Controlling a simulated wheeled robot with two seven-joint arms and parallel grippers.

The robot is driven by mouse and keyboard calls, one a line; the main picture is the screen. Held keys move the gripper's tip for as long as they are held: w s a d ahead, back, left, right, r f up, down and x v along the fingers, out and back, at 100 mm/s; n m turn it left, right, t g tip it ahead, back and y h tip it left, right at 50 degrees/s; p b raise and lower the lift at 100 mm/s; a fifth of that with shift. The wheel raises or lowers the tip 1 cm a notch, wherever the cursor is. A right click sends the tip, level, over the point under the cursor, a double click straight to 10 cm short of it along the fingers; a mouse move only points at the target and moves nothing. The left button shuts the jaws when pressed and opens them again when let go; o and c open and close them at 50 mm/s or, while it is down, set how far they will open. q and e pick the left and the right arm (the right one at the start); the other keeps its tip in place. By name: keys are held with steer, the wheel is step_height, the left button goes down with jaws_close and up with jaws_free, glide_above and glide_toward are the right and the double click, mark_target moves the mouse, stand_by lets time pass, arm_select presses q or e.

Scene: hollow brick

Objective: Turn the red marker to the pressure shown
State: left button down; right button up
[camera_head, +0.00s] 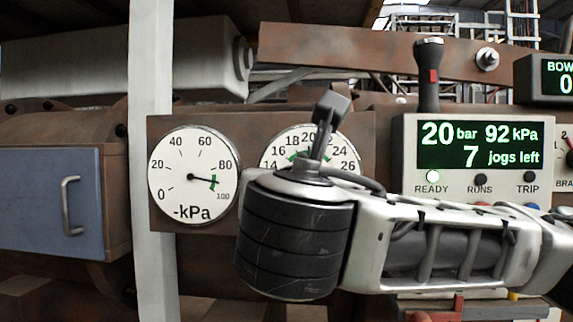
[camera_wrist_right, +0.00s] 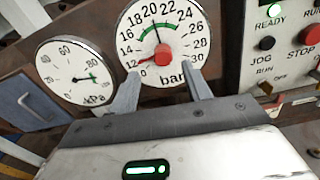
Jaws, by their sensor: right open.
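The white bar gauge (camera_wrist_right: 178,28) fills the upper middle of the right wrist view; in the head view my right arm partly covers it. Its red hub (camera_wrist_right: 163,56) sits at the dial centre, with a red pointer toward 12 at the left. The black needle points near 20, within a green arc. My right gripper (camera_wrist_right: 162,75) is open, its fingers apart on either side below the hub; I cannot tell if they touch the dial. The display (camera_head: 480,145) reads 20 bar, 92 kPa, 7 jogs left. My left gripper is not in view.
A kPa gauge (camera_head: 193,175) stands left of the bar gauge, its needle near 90. The control panel (camera_wrist_right: 285,60) with JOG and a red STOP button (camera_wrist_right: 312,34) is at right. A pale post (camera_head: 152,90) and blue door (camera_head: 50,200) stand left.

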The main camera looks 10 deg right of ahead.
steer(key=shift+p+x, duration=1.3)
steer(key=shift+x, duration=2.2)
steer(key=shift+d, duration=0.15)
steer(key=c, duration=1)
